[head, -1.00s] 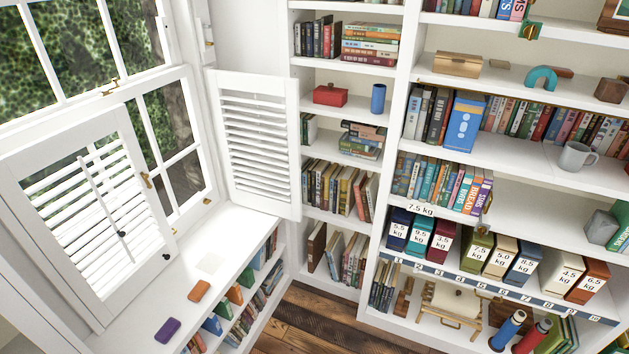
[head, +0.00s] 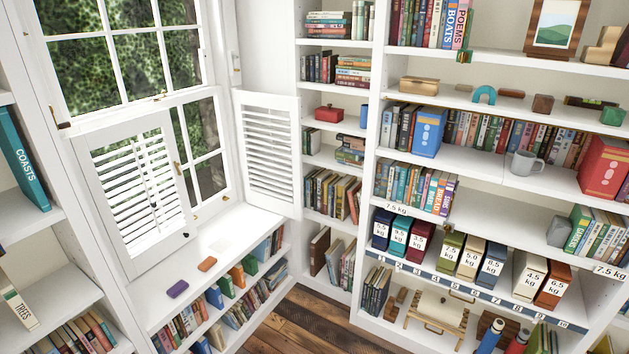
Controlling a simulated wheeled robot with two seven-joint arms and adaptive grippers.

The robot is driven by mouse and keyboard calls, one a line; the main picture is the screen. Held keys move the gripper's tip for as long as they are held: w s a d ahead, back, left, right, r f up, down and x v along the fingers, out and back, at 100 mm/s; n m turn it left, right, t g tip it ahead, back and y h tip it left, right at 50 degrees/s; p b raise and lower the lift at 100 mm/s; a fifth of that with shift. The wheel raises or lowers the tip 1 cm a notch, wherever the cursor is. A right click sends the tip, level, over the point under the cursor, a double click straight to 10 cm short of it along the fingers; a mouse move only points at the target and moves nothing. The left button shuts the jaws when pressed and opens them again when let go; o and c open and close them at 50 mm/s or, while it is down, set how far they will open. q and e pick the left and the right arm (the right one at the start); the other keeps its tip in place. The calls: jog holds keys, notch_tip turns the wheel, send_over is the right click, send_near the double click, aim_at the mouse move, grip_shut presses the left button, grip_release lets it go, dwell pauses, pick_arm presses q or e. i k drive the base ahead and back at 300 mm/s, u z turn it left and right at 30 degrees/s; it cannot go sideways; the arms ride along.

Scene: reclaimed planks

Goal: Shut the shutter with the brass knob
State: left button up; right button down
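Two white louvred shutters flank the lower part of the window. The left shutter (head: 113,244) lies across or close to the lower left panes, with a dark knob (head: 187,236) near its lower right corner. The right shutter (head: 249,186) stands swung open, away from the panes, beside the bookcase. I can make out no knob on its visible face. A small brass-coloured fitting (head: 178,168) shows at the left shutter's right edge; I cannot tell whether it belongs to the shutter or the window. Neither of my grippers is in view.
A low white bookcase under the window bears a purple block (head: 177,289) and an orange block (head: 207,264) on its top. Tall bookshelves fill the right side, and another shelf with a teal book (head: 24,160) stands at the left. Wooden floor (head: 300,328) shows between them.

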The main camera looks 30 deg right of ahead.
aim_at(290, 207)
jog(key=z, duration=0.65)
jog(key=i, duration=0.65)
jog(key=z, duration=0.75)
jog(key=i, duration=1.4)
jog(key=u, duration=0.65)
